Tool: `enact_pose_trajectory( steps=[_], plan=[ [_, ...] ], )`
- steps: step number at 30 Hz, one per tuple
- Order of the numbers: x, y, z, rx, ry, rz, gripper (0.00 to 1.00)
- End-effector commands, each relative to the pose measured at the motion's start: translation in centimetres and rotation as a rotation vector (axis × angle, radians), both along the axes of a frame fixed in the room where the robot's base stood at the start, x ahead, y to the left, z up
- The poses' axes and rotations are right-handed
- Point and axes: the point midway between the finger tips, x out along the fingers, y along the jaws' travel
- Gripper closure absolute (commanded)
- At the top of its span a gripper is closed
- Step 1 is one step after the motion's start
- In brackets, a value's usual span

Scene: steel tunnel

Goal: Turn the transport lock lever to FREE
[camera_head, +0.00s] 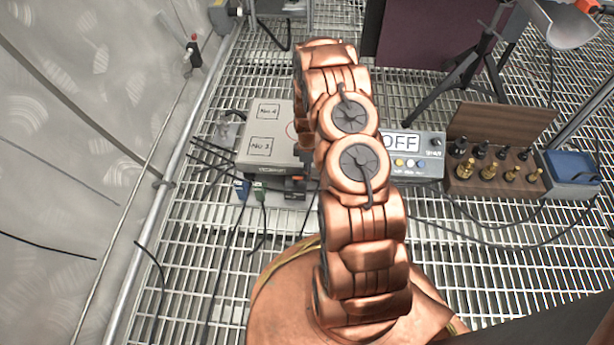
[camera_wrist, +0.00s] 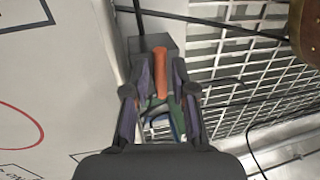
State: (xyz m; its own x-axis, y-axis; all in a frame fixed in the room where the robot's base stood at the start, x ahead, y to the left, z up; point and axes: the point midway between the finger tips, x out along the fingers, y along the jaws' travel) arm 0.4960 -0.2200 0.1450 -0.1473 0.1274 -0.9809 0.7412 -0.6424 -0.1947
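A pale grey box (camera_head: 272,147) with labelled squares and part of a red circle on top stands on the grating, left of my arm. Its top also shows at left in the wrist view (camera_wrist: 60,85). An orange lever (camera_wrist: 160,60) sits by a dark grey block at the box's edge. My gripper (camera_wrist: 163,66) is open, with its two dark fingers on either side of the lever. A narrow gap shows at the right finger; contact at the left is unclear. In the head view, my arm hides most of this spot. I cannot read any lever marking.
Right of my arm stand a grey unit (camera_head: 415,155) reading OFF, a wooden block (camera_head: 490,172) with brass and dark weights, and a blue tray (camera_head: 572,166). Cables (camera_head: 235,250) run across the grating. A tripod (camera_head: 462,75) stands behind; a curved wall is at left.

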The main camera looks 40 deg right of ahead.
Motion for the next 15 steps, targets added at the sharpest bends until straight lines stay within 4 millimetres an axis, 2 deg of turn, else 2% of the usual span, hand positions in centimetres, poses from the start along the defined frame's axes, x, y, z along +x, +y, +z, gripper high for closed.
enact_pose_trajectory(
  steps=[3,11,15],
  plan=[
    [-0.14,0.12,-1.0,0.0,0.0,0.0,0.75],
    [-0.15,0.15,-1.06,0.0,0.0,0.0,0.75],
    [-0.16,0.15,-1.06,0.0,0.0,0.0,0.88]
  ],
)
